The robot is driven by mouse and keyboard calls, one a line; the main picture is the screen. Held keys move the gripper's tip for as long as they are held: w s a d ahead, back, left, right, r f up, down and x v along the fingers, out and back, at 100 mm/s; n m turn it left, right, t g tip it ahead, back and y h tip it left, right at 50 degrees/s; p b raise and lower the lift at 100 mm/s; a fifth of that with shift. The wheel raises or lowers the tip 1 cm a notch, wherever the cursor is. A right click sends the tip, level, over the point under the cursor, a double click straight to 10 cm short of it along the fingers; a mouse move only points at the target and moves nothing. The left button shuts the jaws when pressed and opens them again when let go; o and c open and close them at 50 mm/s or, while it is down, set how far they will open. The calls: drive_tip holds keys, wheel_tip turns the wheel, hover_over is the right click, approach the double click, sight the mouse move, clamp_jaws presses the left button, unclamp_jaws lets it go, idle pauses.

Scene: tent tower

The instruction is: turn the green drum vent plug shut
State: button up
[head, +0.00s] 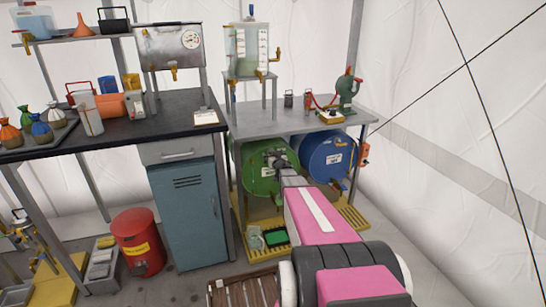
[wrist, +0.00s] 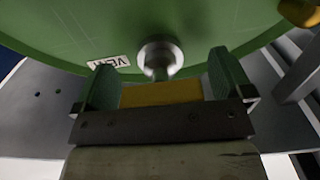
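The green drum (head: 256,180) lies on its side under the grey bench, its round end facing me. In the wrist view, the green drum face (wrist: 60,30) fills the top. A round metal vent plug (wrist: 160,54) sticks out of it near the rim, beside a white vent label (wrist: 108,62) that reads upside down. My gripper (wrist: 164,75) is open, its two fingers wide apart with the plug in line between them. I see no finger touching the plug. In the head view, my gripper (head: 279,160) is at the drum face and hides the plug.
A blue drum (head: 327,157) lies right beside the green one. Both are over a yellow grated tray (head: 352,217). The bench top (head: 300,122) is above, and a blue-grey cabinet (head: 188,215) stands to the left. A yellow fitting (wrist: 300,12) is at the wrist view's upper right.

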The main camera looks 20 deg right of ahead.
drive_tip(key=shift+s, duration=0.15)
drive_tip(key=s, duration=1)
drive_tip(key=shift+s+d, duration=0.2)
drive_tip(key=shift+s, duration=0.05)
drive_tip(key=s+a+g, duration=0.5)
drive_tip(key=s+g, duration=0.1)
drive_tip(key=s, duration=0.4)
drive_tip(key=s+a+f+g, duration=0.1)
drive_tip(key=s+a+g, duration=0.5)
drive_tip(key=s, duration=0.4)
drive_tip(key=s+a+f+g, duration=0.1)
drive_tip(key=s+a+g, duration=0.4)
drive_tip(key=s, duration=0.5)
drive_tip(key=shift+a+f+g+h, duration=0.2)
drive_tip(key=shift+a+g+h, duration=0.15)
drive_tip(key=shift+a, duration=0.4)
